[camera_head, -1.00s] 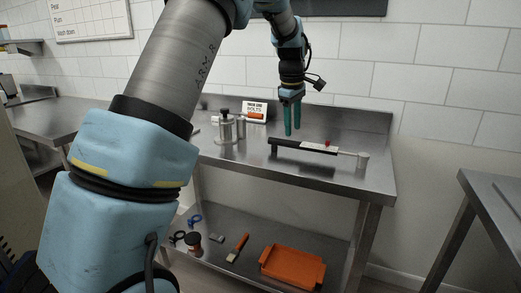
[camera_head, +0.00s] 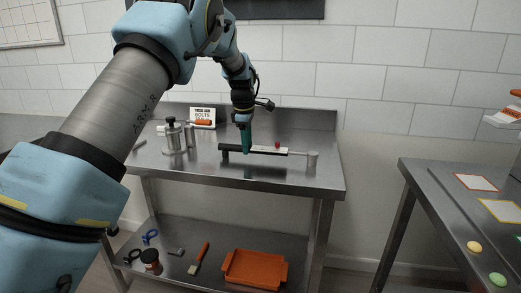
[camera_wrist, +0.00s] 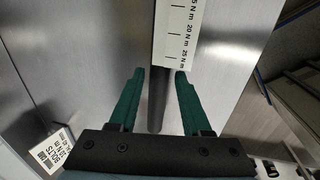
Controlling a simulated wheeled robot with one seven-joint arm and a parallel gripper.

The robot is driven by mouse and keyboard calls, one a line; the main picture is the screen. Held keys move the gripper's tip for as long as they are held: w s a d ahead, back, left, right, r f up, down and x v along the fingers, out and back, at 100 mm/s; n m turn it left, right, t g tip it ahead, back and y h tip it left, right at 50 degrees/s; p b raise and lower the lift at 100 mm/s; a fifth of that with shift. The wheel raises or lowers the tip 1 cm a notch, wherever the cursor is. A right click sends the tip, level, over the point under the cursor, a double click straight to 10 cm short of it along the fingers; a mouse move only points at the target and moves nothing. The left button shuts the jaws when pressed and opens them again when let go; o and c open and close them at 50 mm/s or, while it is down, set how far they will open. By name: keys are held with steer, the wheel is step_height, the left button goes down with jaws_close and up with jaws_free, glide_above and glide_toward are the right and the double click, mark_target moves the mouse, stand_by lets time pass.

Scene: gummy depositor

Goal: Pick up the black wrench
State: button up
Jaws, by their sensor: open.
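The black wrench (camera_head: 232,148) lies lengthwise on the steel table, raised slightly on supports. In the wrist view my gripper (camera_wrist: 160,73) is open, with the dark handle (camera_wrist: 157,100) running between the two fingers and the white torque scale (camera_wrist: 182,35) just beyond the tips. Whether the fingers touch the handle is not clear.
A metal canister (camera_head: 173,137) and the bolts sign (camera_head: 203,115) stand left of the wrench. The lower shelf holds an orange tray (camera_head: 254,270), a brush (camera_head: 199,257) and other small items. Another steel table (camera_head: 420,190) is at right, across a gap.

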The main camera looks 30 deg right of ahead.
steer(key=shift+w+d+f, duration=0.1)
steer(key=shift+d+f, duration=0.05)
steer(key=shift+f, duration=0.55)
steer(key=shift+w+d+f, duration=0.1)
steer(key=shift+f, duration=0.6)
steer(key=shift+c, duration=0.2)
jaws_close()
steer(key=shift+r, duration=0.1)
